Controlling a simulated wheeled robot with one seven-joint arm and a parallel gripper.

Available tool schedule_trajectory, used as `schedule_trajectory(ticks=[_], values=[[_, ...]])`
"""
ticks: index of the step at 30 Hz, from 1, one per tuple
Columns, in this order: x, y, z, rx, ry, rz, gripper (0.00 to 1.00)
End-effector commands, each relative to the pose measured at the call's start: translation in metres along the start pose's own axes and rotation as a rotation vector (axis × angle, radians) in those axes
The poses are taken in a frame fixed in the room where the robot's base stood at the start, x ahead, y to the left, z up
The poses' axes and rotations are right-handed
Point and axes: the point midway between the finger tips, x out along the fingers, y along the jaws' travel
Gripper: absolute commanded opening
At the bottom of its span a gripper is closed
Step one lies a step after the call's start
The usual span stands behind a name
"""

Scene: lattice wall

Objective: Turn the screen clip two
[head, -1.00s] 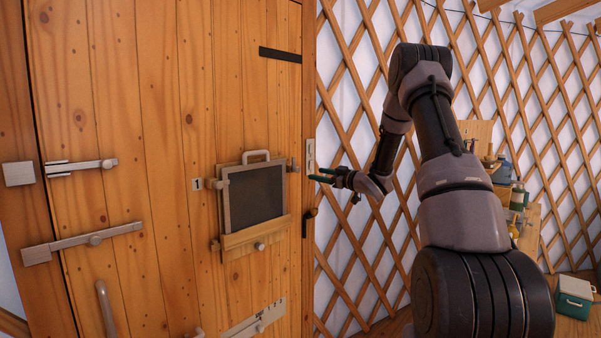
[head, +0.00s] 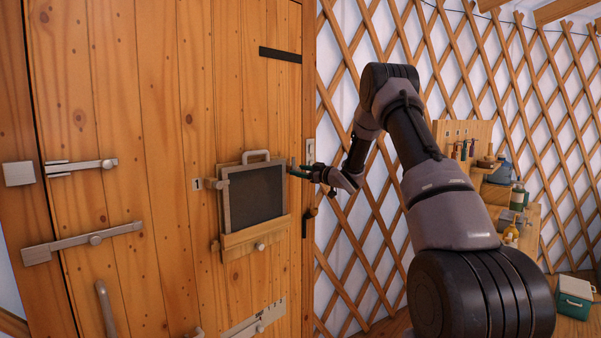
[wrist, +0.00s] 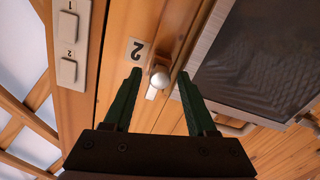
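The screen (head: 255,193) is a dark framed panel with a handle on the wooden door; part of it shows in the wrist view (wrist: 265,50). Clip two (wrist: 160,77) is a round metal knob on a short pale bar, beside the label "2" (wrist: 136,50) and the screen's edge. My gripper (wrist: 159,74) is open, its two green fingers on either side of the knob in the picture, with gaps showing. I cannot tell how far the tips are from the door. In the head view my gripper (head: 291,171) is at the screen's right side and partly hides clip two.
Clip one (head: 215,184) is on the screen's left side, by a label "1". A wooden ledge (head: 255,236) is under the screen. A two-button switch plate (wrist: 68,48) is on the door frame. Metal latches (head: 85,240) are on the door's left. A lattice wall stands at the right.

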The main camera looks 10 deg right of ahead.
Motion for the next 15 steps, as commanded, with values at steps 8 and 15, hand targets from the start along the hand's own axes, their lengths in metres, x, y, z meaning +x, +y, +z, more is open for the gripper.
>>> schedule_trajectory(ticks=[8,15], values=[[-0.0002,0.0001,-0.0002,-0.001,0.000,0.000,0.00],[-0.0004,0.0003,-0.0003,-0.039,0.000,0.000,0.00]])
